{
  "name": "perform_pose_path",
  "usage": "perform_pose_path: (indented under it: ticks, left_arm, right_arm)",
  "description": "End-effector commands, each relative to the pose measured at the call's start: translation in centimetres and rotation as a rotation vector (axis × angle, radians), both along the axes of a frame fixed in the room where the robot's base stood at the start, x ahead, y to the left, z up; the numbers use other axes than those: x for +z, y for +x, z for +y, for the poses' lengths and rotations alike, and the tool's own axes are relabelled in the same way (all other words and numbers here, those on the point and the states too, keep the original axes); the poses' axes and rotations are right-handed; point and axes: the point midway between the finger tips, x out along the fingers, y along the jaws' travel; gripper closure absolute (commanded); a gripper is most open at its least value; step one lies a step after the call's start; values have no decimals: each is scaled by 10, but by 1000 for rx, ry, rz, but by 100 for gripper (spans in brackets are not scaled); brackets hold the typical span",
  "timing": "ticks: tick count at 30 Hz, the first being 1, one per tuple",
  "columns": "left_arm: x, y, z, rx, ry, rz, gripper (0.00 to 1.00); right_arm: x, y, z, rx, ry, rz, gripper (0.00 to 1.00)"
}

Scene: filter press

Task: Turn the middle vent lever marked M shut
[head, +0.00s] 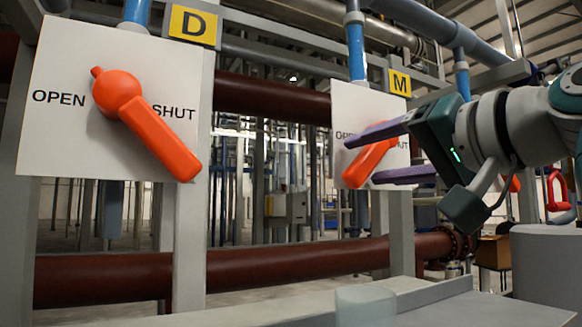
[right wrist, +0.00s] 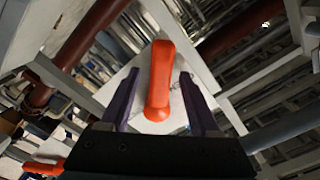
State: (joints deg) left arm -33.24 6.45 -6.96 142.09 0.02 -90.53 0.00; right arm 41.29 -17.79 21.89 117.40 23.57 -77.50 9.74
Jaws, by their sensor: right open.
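The middle vent lever (head: 362,166) is orange and sits on a white plate (head: 345,101) under a yellow M sign (head: 400,82). Its handle slants down to the left, on the OPEN side. My right gripper (head: 360,161) is open, with its purple fingers in front of the plate, hiding part of the lever and lettering. In the right wrist view, the lever (right wrist: 158,80) lies between the fingers of my right gripper (right wrist: 159,72), with a narrow gap on each side. My left gripper is in neither view.
The D lever (head: 150,130) on the left plate (head: 70,65) points down right, toward SHUT. Another orange lever (head: 511,183) is partly hidden behind my right gripper. A dark red pipe (head: 270,269) crosses below the plates. Grey posts and a beam frame the panels.

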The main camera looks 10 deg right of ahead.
Motion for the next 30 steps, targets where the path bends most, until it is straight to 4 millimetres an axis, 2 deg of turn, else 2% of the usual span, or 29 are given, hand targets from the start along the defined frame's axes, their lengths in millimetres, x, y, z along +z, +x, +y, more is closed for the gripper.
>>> perform_pose_path:
  ticks: [6,15,30]
  left_arm:
    - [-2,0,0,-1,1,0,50]
    - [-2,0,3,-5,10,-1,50]
    - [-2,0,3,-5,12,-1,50]
  right_arm:
    - [0,17,6,-1,0,-1,38]
    - [0,19,6,-1,0,1,38]
    - [0,19,6,-1,0,0,94]
